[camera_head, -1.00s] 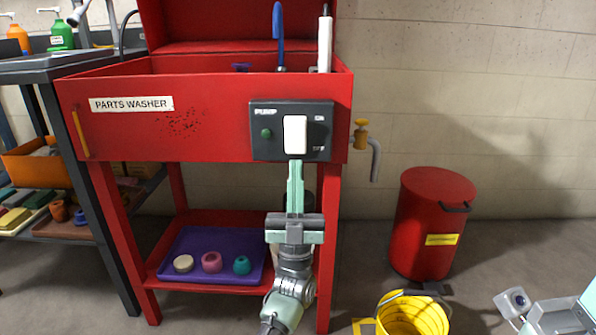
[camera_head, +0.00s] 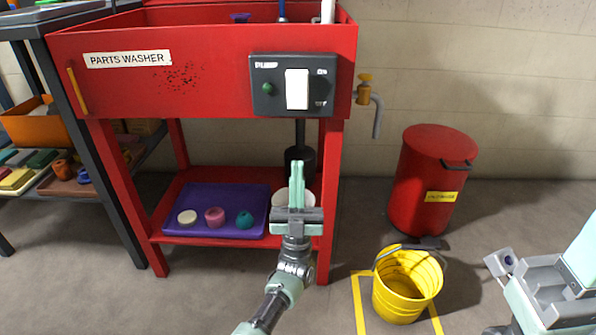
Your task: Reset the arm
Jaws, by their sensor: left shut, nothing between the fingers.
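My left gripper (camera_head: 297,166) is shut and empty, its mint-green fingers pointing up in front of the lower shelf of the red parts washer (camera_head: 210,85). It is below the pump panel (camera_head: 268,104) with its white rocker switch (camera_head: 297,89), and apart from it. The end of my right arm (camera_head: 550,290) shows at the lower right edge; its fingertips are not clear.
A purple tray (camera_head: 215,197) with several small parts lies on the washer's shelf. A yellow bucket (camera_head: 405,290) stands on the floor inside yellow tape, with a red lidded bin (camera_head: 425,185) behind it. A dark bench stands at the left. Floor between washer and bucket is clear.

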